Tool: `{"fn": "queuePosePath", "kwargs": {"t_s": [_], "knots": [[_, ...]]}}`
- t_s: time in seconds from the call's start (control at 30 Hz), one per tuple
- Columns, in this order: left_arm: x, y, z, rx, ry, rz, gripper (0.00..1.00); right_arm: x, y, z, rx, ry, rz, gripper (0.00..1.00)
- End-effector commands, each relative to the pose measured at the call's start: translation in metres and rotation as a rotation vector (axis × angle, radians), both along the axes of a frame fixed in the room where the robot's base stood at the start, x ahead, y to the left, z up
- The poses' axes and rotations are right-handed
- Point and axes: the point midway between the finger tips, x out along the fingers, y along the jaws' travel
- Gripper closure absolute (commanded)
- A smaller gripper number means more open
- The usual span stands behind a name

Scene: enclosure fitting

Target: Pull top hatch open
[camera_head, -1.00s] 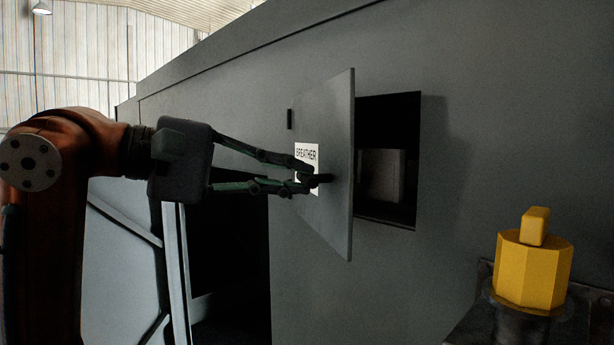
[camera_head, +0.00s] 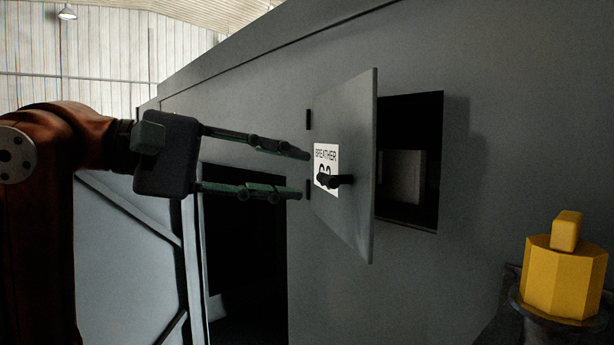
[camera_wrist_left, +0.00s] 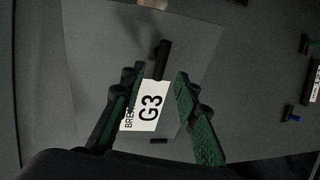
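The top hatch (camera_head: 345,210) is a grey panel with a white "BREATHER" label (camera_head: 326,160) and a dark handle (camera_head: 340,181). It stands swung outward on its left-side hinges, with the dark opening (camera_head: 420,112) showing behind it. My left gripper (camera_head: 306,174) is open, its fingers apart and clear of the handle, to the left of the hatch. In the left wrist view, the hatch (camera_wrist_left: 195,40) lies ahead, with the handle (camera_wrist_left: 162,60) beyond the spread fingers (camera_wrist_left: 160,75) and the label reading "G3". My right gripper is not in view.
A yellow knob-topped cylinder (camera_head: 563,283) stands at the lower right on a dark mount. A larger dark opening (camera_head: 243,245) lies below and left of the hatch. The grey enclosure wall (camera_head: 485,130) fills the right side.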

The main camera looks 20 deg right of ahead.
Motion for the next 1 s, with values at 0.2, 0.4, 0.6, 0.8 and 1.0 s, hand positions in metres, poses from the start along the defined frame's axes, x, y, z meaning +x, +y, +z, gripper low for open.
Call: {"fn": "queuePosePath", "kwargs": {"t_s": [0.2,0.4,0.6,0.8,1.0], "knots": [[-0.004,0.046,0.010,-0.002,-0.001,0.004,0.71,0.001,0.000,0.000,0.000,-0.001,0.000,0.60],[-0.007,0.070,0.014,-0.001,0.000,0.002,0.71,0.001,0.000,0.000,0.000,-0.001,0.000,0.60],[-0.008,0.077,0.016,0.000,-0.001,0.002,0.71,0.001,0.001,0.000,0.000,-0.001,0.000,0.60],[-0.008,0.077,0.016,0.000,-0.001,0.002,0.73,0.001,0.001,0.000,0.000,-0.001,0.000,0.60],[-0.008,0.077,0.016,0.001,-0.003,0.001,0.86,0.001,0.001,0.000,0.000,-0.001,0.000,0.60]]}}
